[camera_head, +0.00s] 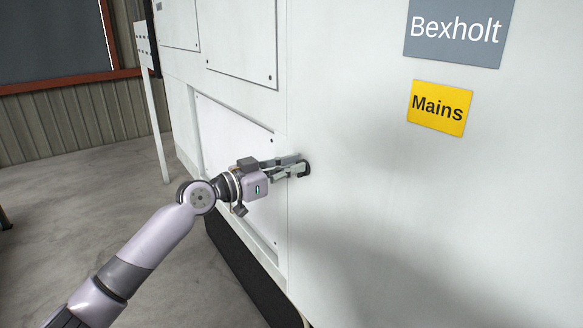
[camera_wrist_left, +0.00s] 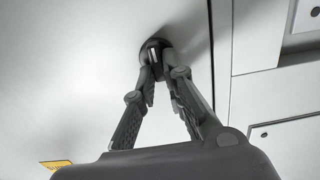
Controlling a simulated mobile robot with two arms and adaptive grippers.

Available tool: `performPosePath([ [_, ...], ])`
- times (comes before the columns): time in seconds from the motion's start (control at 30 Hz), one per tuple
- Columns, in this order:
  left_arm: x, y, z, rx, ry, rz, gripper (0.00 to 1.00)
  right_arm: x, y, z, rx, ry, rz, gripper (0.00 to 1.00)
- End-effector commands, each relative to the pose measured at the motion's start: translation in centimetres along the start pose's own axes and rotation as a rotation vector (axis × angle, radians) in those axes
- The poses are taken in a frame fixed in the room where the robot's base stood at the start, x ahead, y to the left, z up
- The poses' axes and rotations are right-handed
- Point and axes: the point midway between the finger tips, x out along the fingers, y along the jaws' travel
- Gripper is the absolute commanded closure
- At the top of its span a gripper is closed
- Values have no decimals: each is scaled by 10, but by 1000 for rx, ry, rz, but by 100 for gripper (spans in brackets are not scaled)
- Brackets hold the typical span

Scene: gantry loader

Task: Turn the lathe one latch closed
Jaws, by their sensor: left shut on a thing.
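The latch (camera_wrist_left: 155,53) is a small dark round fitting with a lighter piece in its middle, set on the white machine cabinet (camera_head: 400,220). In the head view the latch (camera_head: 306,168) sits near the cabinet's front corner, partly hidden by my gripper. My left gripper (camera_head: 299,169) comes from the left and is shut on the latch. In the left wrist view the fingertips of my left gripper (camera_wrist_left: 158,75) meet at the latch and cover its lower part. The latch's exact angle is hard to tell. My right gripper is not in view.
A grey sign reading Bexholt (camera_head: 458,30) and a yellow sign reading Mains (camera_head: 440,107) are on the cabinet face. A white post (camera_head: 156,110) stands at the left by the cabinet. The concrete floor (camera_head: 70,210) at the left is mostly clear.

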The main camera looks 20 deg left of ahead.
Motion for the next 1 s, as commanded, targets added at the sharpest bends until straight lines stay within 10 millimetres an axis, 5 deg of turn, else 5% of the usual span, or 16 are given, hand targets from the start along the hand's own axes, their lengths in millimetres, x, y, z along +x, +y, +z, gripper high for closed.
performPosePath([
  [0.53, 0, -1, 0, -59, 0, -1, 100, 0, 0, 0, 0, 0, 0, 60],
  [1.0, 0, -5, 0, -434, 0, 0, 100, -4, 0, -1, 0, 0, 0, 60],
])
